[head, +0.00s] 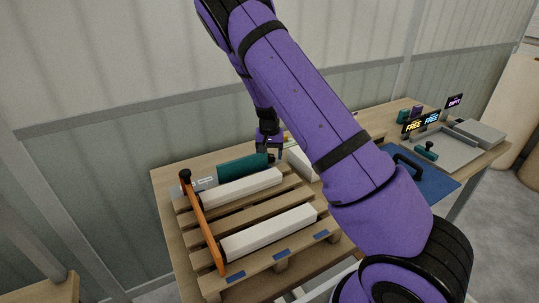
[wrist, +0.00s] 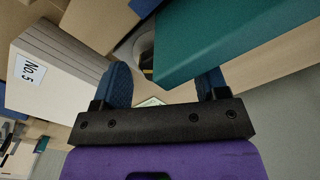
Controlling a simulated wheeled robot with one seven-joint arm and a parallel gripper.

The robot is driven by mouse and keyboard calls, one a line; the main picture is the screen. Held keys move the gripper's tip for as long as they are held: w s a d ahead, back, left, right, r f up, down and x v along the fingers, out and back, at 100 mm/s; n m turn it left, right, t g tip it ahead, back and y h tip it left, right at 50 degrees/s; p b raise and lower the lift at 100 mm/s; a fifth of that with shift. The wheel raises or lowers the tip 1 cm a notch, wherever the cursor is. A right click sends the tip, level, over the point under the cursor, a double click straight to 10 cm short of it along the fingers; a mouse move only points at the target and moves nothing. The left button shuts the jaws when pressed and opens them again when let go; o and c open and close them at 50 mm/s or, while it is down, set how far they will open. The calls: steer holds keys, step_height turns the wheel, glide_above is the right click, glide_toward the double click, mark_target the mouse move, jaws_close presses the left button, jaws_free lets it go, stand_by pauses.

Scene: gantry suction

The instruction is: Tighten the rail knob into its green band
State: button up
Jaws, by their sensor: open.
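My gripper (head: 269,154) is low over the back of the pallet, by the right end of a teal block (head: 243,166). In the wrist view, its two blue-padded fingers (wrist: 163,82) are apart. The teal block (wrist: 235,40) crosses the upper right of that view and partly covers the right finger. Between the fingers shows a pale rounded part (wrist: 144,48) with dark and yellow inside; I cannot tell if it is the rail knob. No green band can be made out clearly. A black knob (head: 185,174) tops the orange bar's far end.
The wooden pallet (head: 204,221) carries long white boxes (head: 270,230), with the orange bar (head: 203,229) across its left end. A white box labelled No. 5 (wrist: 62,62) stands close left of my gripper. A blue mat (head: 433,187) and grey trays lie right.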

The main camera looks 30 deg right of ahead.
steer(key=shift+f, duration=0.15)
steer(key=c, duration=0.9)
steer(key=shift+m, duration=1.1)
steer(key=o, duration=0.9)
step_height(320, 180, up, 11)
